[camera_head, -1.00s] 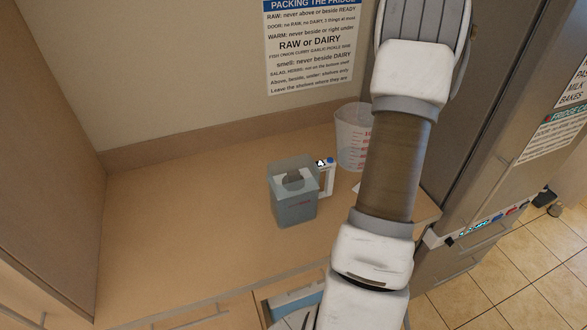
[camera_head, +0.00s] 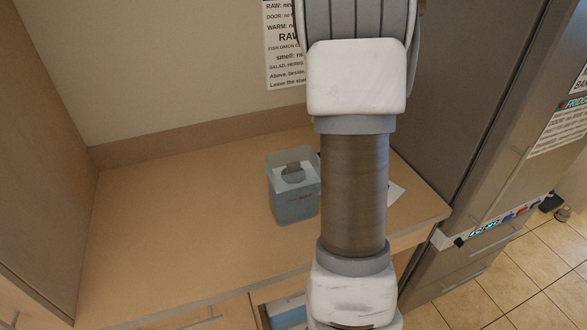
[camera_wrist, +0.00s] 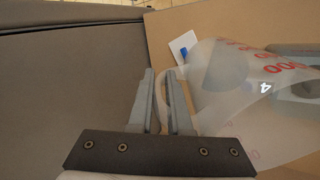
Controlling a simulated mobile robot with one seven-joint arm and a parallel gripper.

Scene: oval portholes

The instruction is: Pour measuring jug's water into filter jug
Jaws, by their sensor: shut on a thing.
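The measuring jug (camera_wrist: 232,98) is clear plastic with red markings and fills the right of the wrist view. My gripper (camera_wrist: 162,82) is shut on its left side, apparently at the handle. The exact contact and any water inside cannot be made out. In the head view my arm hides both the measuring jug and my gripper. The filter jug (camera_head: 293,196) is a blue-grey box-like jug with an open top and a grey insert. It stands upright on the counter left of my arm. Part of it shows behind the measuring jug in the wrist view (camera_wrist: 299,91).
The wooden counter (camera_head: 180,215) is clear left of the filter jug. A white card (camera_head: 395,192) lies on the right; a card with a blue mark (camera_wrist: 183,47) shows in the wrist view. A tall grey fridge (camera_head: 450,100) stands right. An open drawer (camera_head: 287,312) is below.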

